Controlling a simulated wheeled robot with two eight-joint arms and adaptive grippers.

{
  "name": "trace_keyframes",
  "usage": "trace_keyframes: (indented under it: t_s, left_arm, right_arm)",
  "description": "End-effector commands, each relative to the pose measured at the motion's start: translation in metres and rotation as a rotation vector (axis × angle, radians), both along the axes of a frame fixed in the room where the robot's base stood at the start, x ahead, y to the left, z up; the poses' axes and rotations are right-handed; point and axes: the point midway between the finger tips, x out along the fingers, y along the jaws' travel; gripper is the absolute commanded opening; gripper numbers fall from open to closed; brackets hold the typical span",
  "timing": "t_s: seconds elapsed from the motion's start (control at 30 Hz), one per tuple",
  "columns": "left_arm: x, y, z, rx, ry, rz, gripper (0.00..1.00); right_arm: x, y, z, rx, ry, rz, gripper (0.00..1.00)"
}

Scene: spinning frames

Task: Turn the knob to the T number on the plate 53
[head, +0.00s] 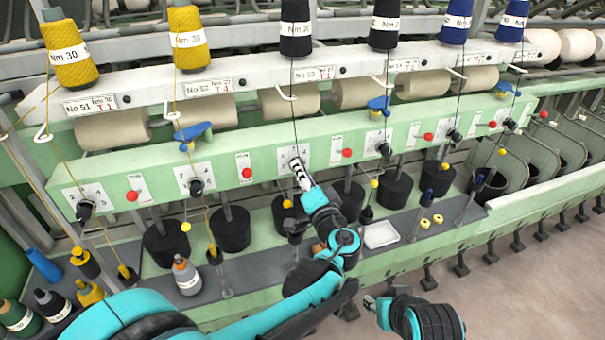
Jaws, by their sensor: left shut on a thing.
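The plate No 53 (318,73) is on the white rail, below a black cone of yarn. Its T number is too small to read surely. Below it, on the green panel, is a white dial plate (285,154). My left gripper (297,164) is at this dial, shut on the knob there. The gripper hides the knob and most of the dial's numbers, so I cannot tell where it points. My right gripper (370,302) is low at the bottom, away from the panel; its fingers are too small to judge.
Other black knobs (196,186) and red buttons (246,172) line the green panel (265,140). A bottle (186,276) and a white tray (381,235) are on the grey ledge below. Yarn threads hang in front of the panel. The floor at right is clear.

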Motion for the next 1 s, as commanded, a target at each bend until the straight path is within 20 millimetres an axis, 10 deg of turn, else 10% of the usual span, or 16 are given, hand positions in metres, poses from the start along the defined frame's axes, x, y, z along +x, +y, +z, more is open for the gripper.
trace_keyframes:
  t_s: [0.3, 0.33, 0.4, 0.73, 1.0]
  left_arm:
    - [0.0, 0.0, -0.001, -0.003, 0.001, 0.001, 0.0]
    - [0.0, 0.0, -0.001, -0.002, 0.001, 0.001, 0.35]
    - [0.0, 0.0, -0.001, -0.002, 0.001, 0.0, 0.48]
    - [-0.003, -0.001, 0.0, 0.0, 0.001, -0.001, 0.48]
    - [-0.043, -0.015, 0.0, -0.001, 0.001, -0.004, 0.48]
  right_arm:
    - [0.0, 0.0, 0.0, 0.0, 0.0, 0.0, 0.4]
    - [0.0, 0.0, 0.0, 0.0, 0.0, 0.0, 0.4]
    - [0.0, 0.0, 0.0, 0.0, 0.0, 0.0, 0.4]
    - [0.0, 0.0, 0.0, 0.0, 0.0, 0.0, 0.4]
    - [0.0, 0.0, 0.0, 0.0, 0.0, 0.0, 0.4]
